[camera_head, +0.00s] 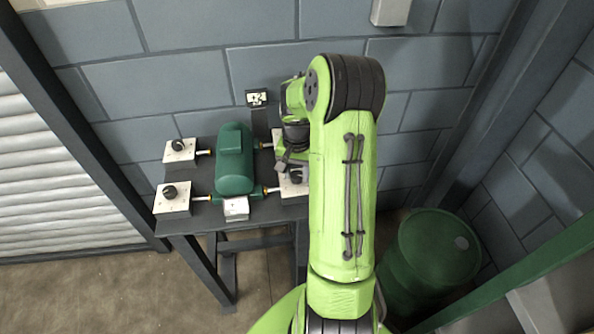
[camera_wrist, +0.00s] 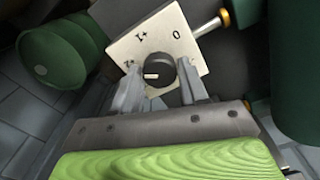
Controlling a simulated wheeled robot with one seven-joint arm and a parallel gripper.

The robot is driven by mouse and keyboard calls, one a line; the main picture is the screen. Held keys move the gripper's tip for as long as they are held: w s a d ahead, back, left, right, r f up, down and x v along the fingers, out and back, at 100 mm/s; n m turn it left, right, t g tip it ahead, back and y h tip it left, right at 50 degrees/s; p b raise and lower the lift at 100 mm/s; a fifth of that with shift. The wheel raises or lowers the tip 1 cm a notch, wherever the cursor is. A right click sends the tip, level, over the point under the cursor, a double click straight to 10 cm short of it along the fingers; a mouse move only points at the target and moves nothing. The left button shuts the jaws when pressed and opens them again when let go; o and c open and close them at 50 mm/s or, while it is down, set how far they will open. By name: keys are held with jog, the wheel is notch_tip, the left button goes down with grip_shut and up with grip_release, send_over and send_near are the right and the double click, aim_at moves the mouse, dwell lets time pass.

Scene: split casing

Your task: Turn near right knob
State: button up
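The near right knob (camera_head: 297,177) is black and sits on a pale square plate (camera_head: 291,188) at the right of the green casing (camera_head: 234,160), partly behind my arm. In the wrist view the knob (camera_wrist: 160,71) shows a white mark towards the left, and its plate (camera_wrist: 187,58) carries "0", "+1" and a partly hidden label near the left finger. My gripper (camera_wrist: 160,80) is open, with one grey finger on each side of the knob. I cannot tell whether either finger touches it. In the head view my gripper (camera_head: 283,166) is just above and left of the knob.
Two more knobs on plates, far left (camera_head: 178,145) and near left (camera_head: 171,191), are on the dark table (camera_head: 222,216). A far right plate is mostly hidden by my arm. A green barrel (camera_head: 430,255) stands right of the table, and a block wall (camera_head: 190,80) behind.

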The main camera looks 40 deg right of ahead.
jog(key=c, duration=0.6)
jog(key=shift+m, duration=0.5)
jog(key=m, duration=0.4)
jog(key=shift+m, duration=0.3)
jog(key=m, duration=0.5)
jog(key=shift+m+b, duration=0.3)
jog(key=shift+b, duration=0.1)
jog(key=m, duration=1.2)
jog(key=shift+s+r+m+b, duration=0.1)
jog(key=shift+m+b, duration=0.2)
jog(key=shift+b, duration=0.1)
